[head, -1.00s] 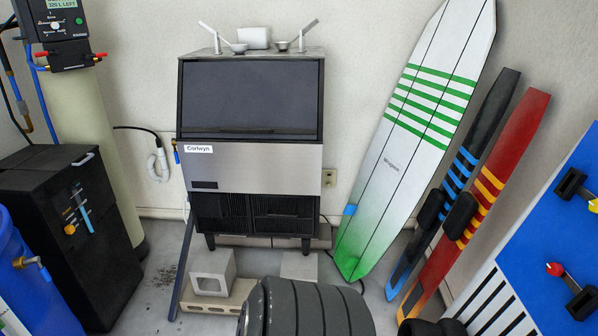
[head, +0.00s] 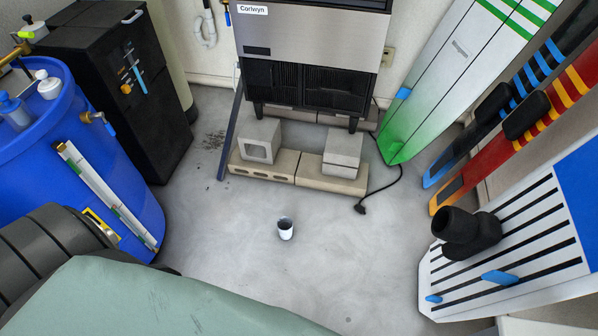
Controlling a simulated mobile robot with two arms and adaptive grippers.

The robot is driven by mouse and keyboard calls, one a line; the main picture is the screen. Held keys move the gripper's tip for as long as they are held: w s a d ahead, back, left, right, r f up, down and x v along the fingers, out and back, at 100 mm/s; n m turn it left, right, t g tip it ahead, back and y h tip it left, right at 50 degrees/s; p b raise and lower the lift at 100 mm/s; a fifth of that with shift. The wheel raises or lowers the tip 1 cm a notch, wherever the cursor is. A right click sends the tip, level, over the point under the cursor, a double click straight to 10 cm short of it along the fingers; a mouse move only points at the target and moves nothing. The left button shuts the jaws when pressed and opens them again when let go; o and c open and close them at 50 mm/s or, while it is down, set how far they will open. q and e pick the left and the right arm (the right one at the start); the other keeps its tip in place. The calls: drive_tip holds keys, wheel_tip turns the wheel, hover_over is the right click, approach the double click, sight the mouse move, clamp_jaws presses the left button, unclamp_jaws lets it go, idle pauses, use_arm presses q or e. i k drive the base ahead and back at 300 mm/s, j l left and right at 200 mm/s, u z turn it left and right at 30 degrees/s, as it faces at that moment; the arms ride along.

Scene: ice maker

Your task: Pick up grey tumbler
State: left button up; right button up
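A small tumbler (head: 286,229) stands upright on the concrete floor near the middle of the head view. Its outside looks pale grey to white, and its inside is dark. Nothing touches it. Neither of my grippers can be made out in the head view.
Concrete blocks (head: 318,180) lie beyond the tumbler, under the ice maker (head: 310,50). A black cable (head: 385,188) trails to their right. A blue barrel (head: 85,150) stands left, a white striped board (head: 520,250) right. The floor around the tumbler is clear.

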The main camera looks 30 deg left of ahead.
sight(285, 223)
drive_tip(key=u, duration=1.05)
drive_tip(key=k+j, duration=0.05)
